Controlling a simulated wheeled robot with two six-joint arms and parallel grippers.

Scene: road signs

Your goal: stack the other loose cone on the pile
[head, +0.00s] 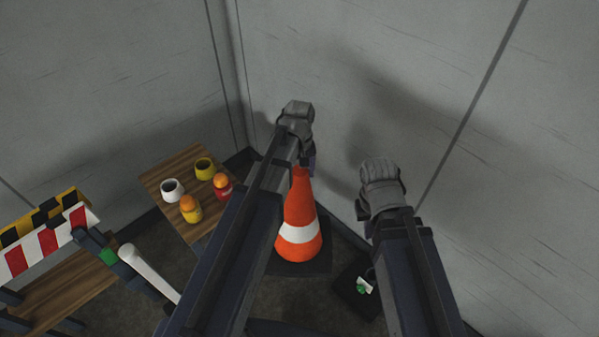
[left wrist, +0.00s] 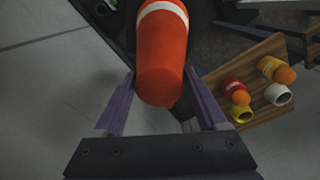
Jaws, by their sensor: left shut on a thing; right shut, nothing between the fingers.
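An orange cone (head: 299,212) with a white band and a dark square base stands upright in the middle of the head view. It fills the upper middle of the left wrist view (left wrist: 162,60), its tip toward my palm. My left gripper (left wrist: 161,84) has a finger on each side of the cone's upper part and is shut on it. Whether the base touches the floor, and whether other cones are under it, I cannot tell. My right gripper (head: 362,211) is to the right of the cone, apart from it, shut and empty, mostly hidden under its wrist. No separate pile is clear.
A wooden table (head: 165,183) at left holds a white cup (head: 172,190), a yellow cup (head: 204,169) and two orange-topped items. A striped barrier (head: 45,240) is further left. A dark item (head: 352,297) with green and white lies right of the cone. Walls close the corner behind.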

